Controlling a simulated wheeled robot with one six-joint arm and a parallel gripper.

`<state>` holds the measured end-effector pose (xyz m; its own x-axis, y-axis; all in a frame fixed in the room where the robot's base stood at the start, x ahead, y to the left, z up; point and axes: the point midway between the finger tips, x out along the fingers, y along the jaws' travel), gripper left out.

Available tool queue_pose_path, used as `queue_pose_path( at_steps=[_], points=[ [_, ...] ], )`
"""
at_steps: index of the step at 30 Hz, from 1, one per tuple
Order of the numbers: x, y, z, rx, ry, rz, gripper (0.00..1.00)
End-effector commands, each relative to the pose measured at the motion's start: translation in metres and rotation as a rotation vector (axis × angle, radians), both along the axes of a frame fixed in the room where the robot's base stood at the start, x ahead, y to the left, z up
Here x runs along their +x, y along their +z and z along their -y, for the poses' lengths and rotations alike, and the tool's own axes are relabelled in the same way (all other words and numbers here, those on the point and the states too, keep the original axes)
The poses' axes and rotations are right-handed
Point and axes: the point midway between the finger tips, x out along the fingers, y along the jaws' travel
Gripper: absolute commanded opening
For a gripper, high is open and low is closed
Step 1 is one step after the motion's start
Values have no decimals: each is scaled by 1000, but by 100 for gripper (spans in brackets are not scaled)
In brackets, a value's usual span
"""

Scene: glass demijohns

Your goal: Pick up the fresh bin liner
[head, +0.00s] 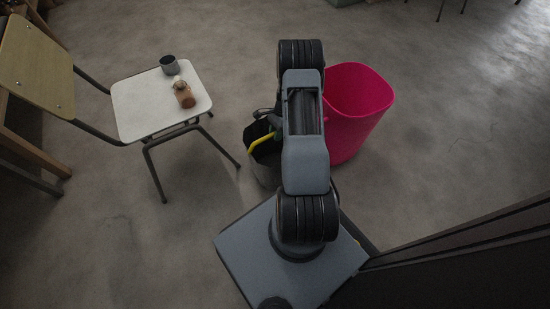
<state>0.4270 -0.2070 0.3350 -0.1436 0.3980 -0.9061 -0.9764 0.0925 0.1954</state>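I cannot make out a fresh bin liner for certain. A bright pink bin (362,108) stands open on the floor, just right of my arm and partly hidden by it. A grey container with a dark inside (264,172) stands left of my arm, and a yellow strip (261,142) shows at its opening. I cannot tell whether the dark inside is a liner. My arm reaches forward between the two and hides much of this area. A dark part at the arm's left side (265,114) may belong to my gripper; its fingers cannot be made out.
A chair with a white seat (135,114) stands at the left. A dark cup (169,65) and a small brownish bottle or jar (184,94) are on it. A wooden piece of furniture (28,140) is at the far left. A dark edge (470,245) borders the lower right.

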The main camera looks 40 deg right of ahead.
Motion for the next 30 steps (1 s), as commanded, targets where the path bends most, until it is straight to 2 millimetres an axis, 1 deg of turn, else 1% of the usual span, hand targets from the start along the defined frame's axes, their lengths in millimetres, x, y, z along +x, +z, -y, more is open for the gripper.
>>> queue_pose_path(
  at_steps=[1, 9, 23, 26, 29, 30],
  points=[
    [0, 0, 0, 0, 0, 0, 25],
    [0, 0, 0, 0, 0, 0, 0],
    [0, 2, 0, 0, 0, 1, 0],
    [0, 8, 0, 0, 0, 1, 0],
    [1, 19, 0, -1, 0, 1, 0],
    [1, 25, 0, -1, -1, 2, 0]
  ],
)
